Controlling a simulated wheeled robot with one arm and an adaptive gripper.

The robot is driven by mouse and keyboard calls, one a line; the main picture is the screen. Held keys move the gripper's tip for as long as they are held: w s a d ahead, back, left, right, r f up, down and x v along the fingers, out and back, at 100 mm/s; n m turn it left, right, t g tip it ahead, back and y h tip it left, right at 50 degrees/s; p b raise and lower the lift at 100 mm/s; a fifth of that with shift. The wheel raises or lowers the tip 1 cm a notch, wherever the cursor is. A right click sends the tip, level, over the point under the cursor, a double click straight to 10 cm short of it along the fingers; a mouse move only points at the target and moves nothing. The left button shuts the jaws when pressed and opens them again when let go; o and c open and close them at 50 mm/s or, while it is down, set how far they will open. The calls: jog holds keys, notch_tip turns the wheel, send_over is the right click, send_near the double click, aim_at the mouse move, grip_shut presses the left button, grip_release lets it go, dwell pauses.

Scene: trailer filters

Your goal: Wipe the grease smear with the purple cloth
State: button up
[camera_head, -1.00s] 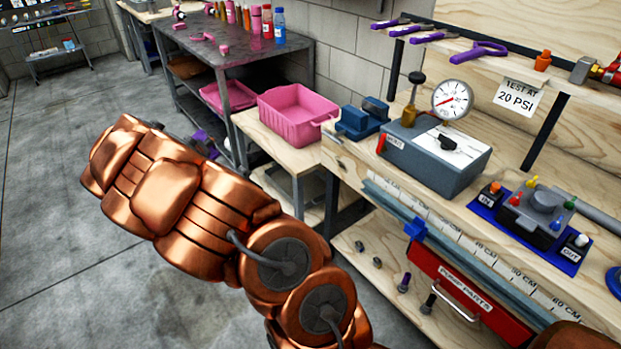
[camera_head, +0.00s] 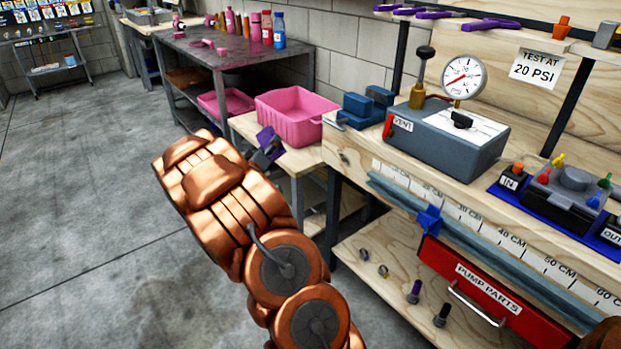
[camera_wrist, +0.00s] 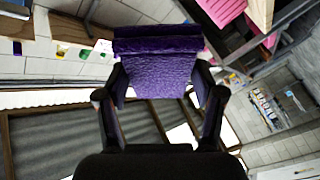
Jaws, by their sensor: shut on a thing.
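The purple cloth (camera_wrist: 157,70) is between the two dark fingers of my gripper (camera_wrist: 157,88) in the wrist view, and the gripper is shut on it. In the head view the cloth (camera_head: 266,139) shows as a small purple patch just beyond my copper arm, in front of the pink tub. My gripper (camera_head: 268,152) is mostly hidden behind the arm there. It is in the air near the low wooden bench. I cannot make out a grease smear on any surface.
A pink tub (camera_head: 296,117) stands on the low wooden bench. A dark metal table (camera_head: 190,48) with bottles is behind it. The workbench at right carries a blue vise (camera_head: 366,108), a grey gauge box (camera_head: 447,138) and a valve block (camera_head: 568,195). Open floor (camera_head: 80,200) lies at left.

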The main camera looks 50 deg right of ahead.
aim_at(351, 161)
jog(key=shift+s+d+f+m+g+h+b, duration=0.6)
jog(key=shift+s+d+f+g+b, duration=0.4)
jog(key=shift+s+d+b, duration=0.9)
jog(key=shift+s+d+f+m+g+h+b, duration=0.6)
jog(key=shift+s+d+f+g+b, duration=0.6)
jog(key=shift+s+d, duration=1.05)
jog(key=shift+s+d+f+m+g+h+b, duration=0.6)
jog(key=shift+s+d+g+b, duration=0.3)
jog(key=shift+s+d+b, duration=1.2)
jog(key=shift+s+d+p, duration=0.55)
jog(key=shift+d+p, duration=0.05)
jog(key=shift+p, duration=0.25)
jog(key=shift+s+a, duration=0.3)
jog(key=shift+s, duration=0.55)
jog(key=shift+s+a, duration=0.3)
jog(key=shift+s, duration=0.55)
jog(key=shift+s+a, duration=0.2)
jog(key=shift+s, duration=0.8)
jog(key=shift+s+a, duration=0.2)
jog(key=shift+s, duration=0.75)
jog(key=shift+r+p, duration=0.1)
jog(key=shift+p, duration=0.35)
jog(key=shift+a, duration=0.1)
